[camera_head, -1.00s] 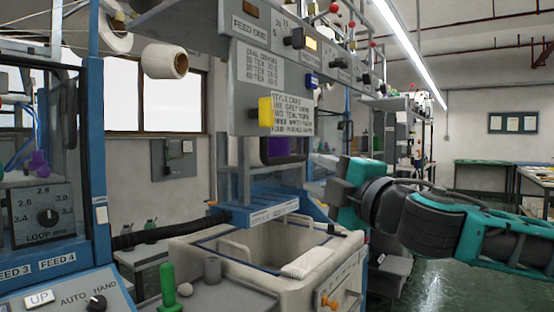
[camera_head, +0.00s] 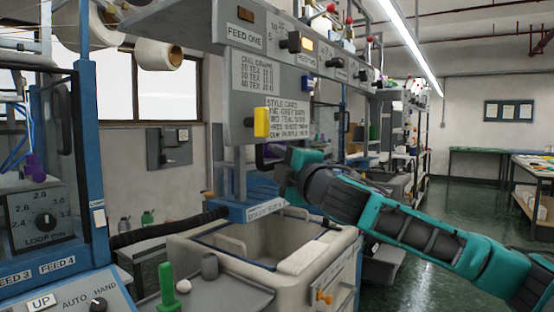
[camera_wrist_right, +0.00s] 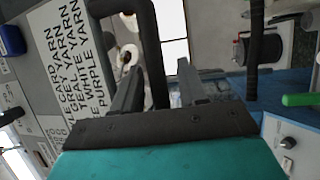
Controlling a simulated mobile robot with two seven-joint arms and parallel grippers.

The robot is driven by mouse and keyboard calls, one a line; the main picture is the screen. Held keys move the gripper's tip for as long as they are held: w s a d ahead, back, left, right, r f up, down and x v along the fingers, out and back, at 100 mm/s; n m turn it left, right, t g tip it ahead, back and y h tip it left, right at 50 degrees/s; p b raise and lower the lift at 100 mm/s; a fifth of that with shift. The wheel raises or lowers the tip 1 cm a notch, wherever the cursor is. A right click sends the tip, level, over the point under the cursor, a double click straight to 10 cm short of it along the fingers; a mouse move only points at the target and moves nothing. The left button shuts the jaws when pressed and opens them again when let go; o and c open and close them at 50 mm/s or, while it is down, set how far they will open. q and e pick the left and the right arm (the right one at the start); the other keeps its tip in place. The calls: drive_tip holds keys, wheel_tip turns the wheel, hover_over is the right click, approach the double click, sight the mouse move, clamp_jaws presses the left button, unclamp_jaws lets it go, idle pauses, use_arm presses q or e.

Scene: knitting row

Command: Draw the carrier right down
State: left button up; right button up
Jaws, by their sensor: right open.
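The carrier's dark handle (camera_head: 261,154), with a little purple behind it, shows below the style card in the head view. My right arm hides much of it. In the right wrist view the black looped handle (camera_wrist_right: 152,40) is close up, and one bar of it appears between my fingers. My right gripper (camera_wrist_right: 157,72) is open; I cannot tell whether either finger touches the bar. In the head view my right gripper (camera_head: 274,171) is at the carrier, its fingertips hard to make out. My left gripper is not in view.
A blue ledge (camera_head: 252,211) lies below the carrier. Under it stands a cream bin (camera_head: 212,272) with an open top. The style card (camera_head: 287,118) and a yellow block (camera_head: 261,123) are just above. A green peg (camera_head: 168,285) stands at front left.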

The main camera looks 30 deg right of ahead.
clamp_jaws()
idle(0.4)
